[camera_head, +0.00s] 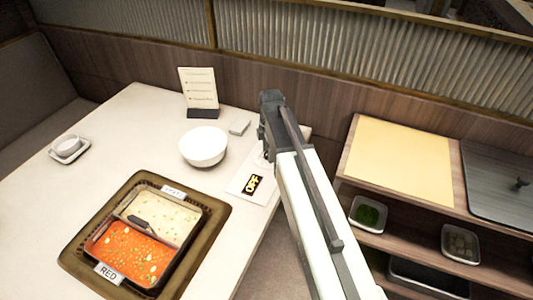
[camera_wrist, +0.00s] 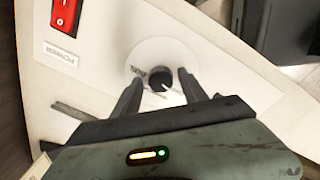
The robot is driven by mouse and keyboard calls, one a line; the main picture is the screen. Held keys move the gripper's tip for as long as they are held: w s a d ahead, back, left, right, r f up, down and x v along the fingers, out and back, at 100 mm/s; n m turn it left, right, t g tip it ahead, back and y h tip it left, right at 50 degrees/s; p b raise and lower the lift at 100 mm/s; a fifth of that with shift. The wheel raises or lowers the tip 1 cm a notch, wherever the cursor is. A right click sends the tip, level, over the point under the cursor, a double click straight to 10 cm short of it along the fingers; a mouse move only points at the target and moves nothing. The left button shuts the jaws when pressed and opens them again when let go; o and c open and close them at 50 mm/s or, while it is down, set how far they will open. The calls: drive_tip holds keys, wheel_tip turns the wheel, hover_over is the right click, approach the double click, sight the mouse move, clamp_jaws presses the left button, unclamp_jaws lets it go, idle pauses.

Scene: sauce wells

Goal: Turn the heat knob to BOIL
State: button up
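The dark round heat knob (camera_wrist: 150,78) shows in the wrist view, on a pale disc on a white panel. A white pointer line shows at its lower right, and small lettering beside it is too blurred to read. My gripper (camera_wrist: 160,82) is open, with one finger to each side of the knob. I cannot tell whether either finger touches it. In the head view my arm hides the knob.
A red power switch (camera_wrist: 66,14) sits on the same panel, with a POWER label (camera_wrist: 61,53). A two-part pot (camera_head: 133,243) of red and pale broth is set into the table (camera_head: 100,130). A white bowl (camera_head: 204,146) and a menu stand (camera_head: 199,92) are near the panel.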

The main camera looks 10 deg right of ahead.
clamp_jaws()
drive_tip(key=shift+a, duration=0.25)
drive_tip(key=shift+d, duration=0.15)
drive_tip(key=shift+d+m, duration=0.1)
drive_tip(key=shift+m, duration=0.3)
drive_tip(key=m, duration=0.5)
drive_tip(key=shift+w+m, duration=0.1)
drive_tip(key=shift+m, duration=0.3)
drive_tip(key=m, duration=0.3)
drive_tip(key=shift+m+h, duration=0.3)
drive_tip(key=m, duration=0.3)
drive_tip(key=shift+m, duration=0.3)
drive_tip(key=m, duration=0.3)
drive_tip(key=shift+m+g, duration=0.3)
drive_tip(key=m, duration=0.4)
drive_tip(key=shift+m, duration=0.3)
drive_tip(key=m, duration=0.4)
drive_tip(key=shift+m+g, duration=0.3)
drive_tip(key=shift+m, duration=1.5)
drive_tip(key=shift+a+m, duration=0.2)
drive_tip(key=shift+m, duration=0.1)
